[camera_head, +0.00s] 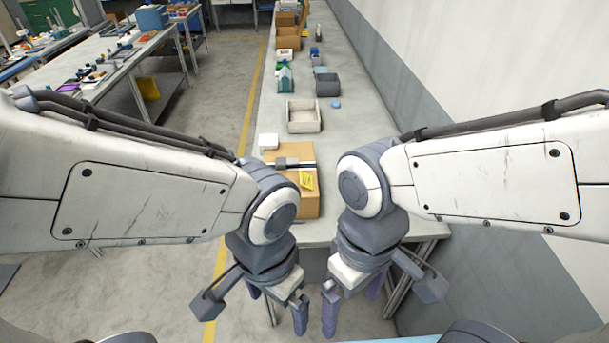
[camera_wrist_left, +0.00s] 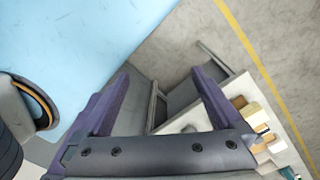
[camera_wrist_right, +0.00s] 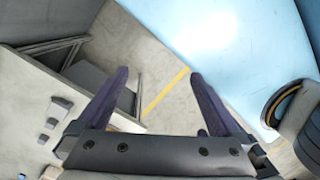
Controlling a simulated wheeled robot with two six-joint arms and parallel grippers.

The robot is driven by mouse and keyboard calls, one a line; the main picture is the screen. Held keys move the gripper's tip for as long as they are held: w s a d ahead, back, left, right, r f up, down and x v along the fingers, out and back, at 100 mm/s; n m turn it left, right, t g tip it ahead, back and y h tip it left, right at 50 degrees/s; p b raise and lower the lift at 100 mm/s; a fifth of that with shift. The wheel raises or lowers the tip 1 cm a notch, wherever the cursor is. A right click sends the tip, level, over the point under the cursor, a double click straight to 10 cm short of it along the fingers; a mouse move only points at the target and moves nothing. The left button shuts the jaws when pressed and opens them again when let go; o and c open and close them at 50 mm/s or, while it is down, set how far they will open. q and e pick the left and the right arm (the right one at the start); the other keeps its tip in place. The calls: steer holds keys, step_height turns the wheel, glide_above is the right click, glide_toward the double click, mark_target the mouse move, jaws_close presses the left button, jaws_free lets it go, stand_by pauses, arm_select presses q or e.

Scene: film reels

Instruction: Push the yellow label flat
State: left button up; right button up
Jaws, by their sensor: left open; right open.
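The yellow label (camera_head: 307,180) is on the cardboard box (camera_head: 306,207) on the long bench. It looks tilted, and whether its edges are raised is too small to tell. A grey-and-dark strip (camera_head: 294,163) crosses the box top behind it. My left gripper (camera_head: 285,311) is open and empty, in front of the bench and nearer me than the box. My right gripper (camera_head: 352,300) is open and empty beside it, to the right. Neither touches the box or label. The open fingers also show in the left wrist view (camera_wrist_left: 161,75) and right wrist view (camera_wrist_right: 158,75).
A small white box (camera_head: 268,141) stands behind the cardboard box at left. Farther back on the bench (camera_head: 340,150) are an open beige tray (camera_head: 304,117), a dark grey bin (camera_head: 328,85) and a blue disc (camera_head: 335,104). A wall (camera_head: 440,80) runs along the right.

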steer(key=shift+c, duration=0.3)
steer(key=shift+f, duration=0.25)
steer(key=c, duration=0.5)
steer(key=shift+t, duration=0.3)
steer(key=f+b, duration=0.2)
steer(key=b, duration=0.1)
steer(key=a+f+b, duration=0.1)
steer(key=f, duration=0.1)
steer(key=shift+w, duration=0.35)
steer(key=c, duration=1)
steer(key=f+b, duration=0.1)
steer(key=a+f+b, duration=0.1)
steer(key=w+f+b, duration=0.1)
steer(key=shift+a+f+t+y+b, duration=0.2)
steer(key=shift+t+y+b, duration=0.1)
steer(key=shift+t+b, duration=0.1)
jaws_close()
arm_select(q)
step_height(320, 180, down, 7)
steer(key=w+a, duration=0.1)
steer(key=shift+a+n+h+b, duration=0.2)
steer(key=shift+n+h+b, duration=0.1)
steer(key=shift+n+h, duration=0.1)
arm_select(e)
steer(key=shift+w+a+f, duration=0.2)
steer(key=shift+a+f, duration=0.1)
arm_select(q)
steer(key=shift+w, duration=0.1)
